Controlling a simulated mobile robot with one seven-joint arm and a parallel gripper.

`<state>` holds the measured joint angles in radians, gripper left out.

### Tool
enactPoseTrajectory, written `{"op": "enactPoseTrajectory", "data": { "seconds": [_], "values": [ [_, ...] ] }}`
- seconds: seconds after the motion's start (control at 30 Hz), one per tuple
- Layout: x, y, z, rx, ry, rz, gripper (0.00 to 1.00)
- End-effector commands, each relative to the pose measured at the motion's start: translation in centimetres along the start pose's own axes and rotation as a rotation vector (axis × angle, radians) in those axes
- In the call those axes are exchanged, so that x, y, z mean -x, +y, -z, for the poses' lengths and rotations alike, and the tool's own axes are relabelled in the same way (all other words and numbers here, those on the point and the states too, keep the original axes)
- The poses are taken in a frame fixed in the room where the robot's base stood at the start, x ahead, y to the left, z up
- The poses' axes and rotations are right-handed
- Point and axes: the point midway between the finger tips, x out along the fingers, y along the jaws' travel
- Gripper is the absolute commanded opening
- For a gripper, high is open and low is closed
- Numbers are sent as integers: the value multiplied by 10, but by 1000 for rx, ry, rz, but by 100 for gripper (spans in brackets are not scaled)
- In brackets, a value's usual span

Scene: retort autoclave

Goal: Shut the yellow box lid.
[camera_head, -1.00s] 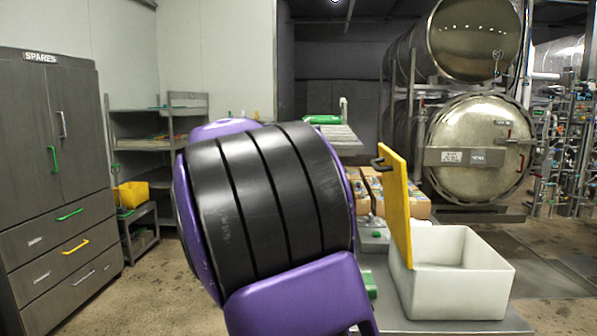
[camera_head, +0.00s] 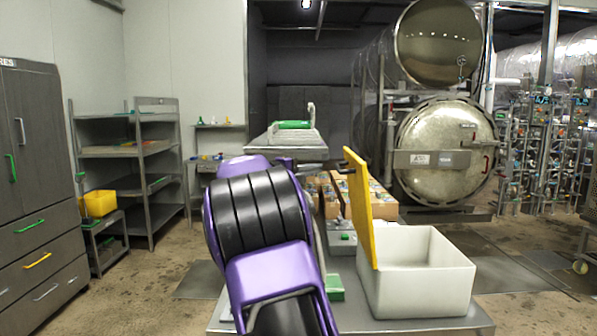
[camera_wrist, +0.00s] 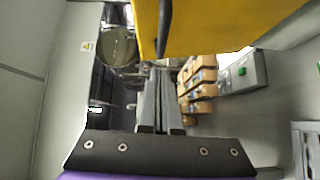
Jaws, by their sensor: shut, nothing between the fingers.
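The white box (camera_head: 425,290) stands on a grey bench at the right, its top open. Its yellow lid (camera_head: 362,215) stands nearly upright on the box's left side, top tilted a little left. In the wrist view the lid (camera_wrist: 225,25) fills the top, with a dark handle (camera_wrist: 165,28) on its face. My gripper (camera_wrist: 157,98) is shut and empty, its two fingers side by side, below the lid in that picture. In the head view my purple and black arm hides part of the gripper; the gripper is left of the lid's upper part. I cannot tell whether it touches.
Brown cartons (camera_head: 385,205) stand behind the lid. A small green-topped grey box (camera_head: 342,238) and a green block (camera_head: 335,287) are left of the white box. The round autoclave door (camera_head: 445,150) is farther back. Open floor lies at the right.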

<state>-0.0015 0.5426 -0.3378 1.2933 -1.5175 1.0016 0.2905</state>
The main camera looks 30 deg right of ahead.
Motion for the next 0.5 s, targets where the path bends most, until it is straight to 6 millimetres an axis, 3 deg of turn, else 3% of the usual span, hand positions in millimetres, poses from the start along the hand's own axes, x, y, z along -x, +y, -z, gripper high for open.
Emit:
{"op": "enactPoseTrajectory", "data": {
  "seconds": [0.2,0.5],
  "values": [
    [-18,0,-21,0,-1,0,0],
    [-22,0,-24,0,0,0,0]
  ]
}}
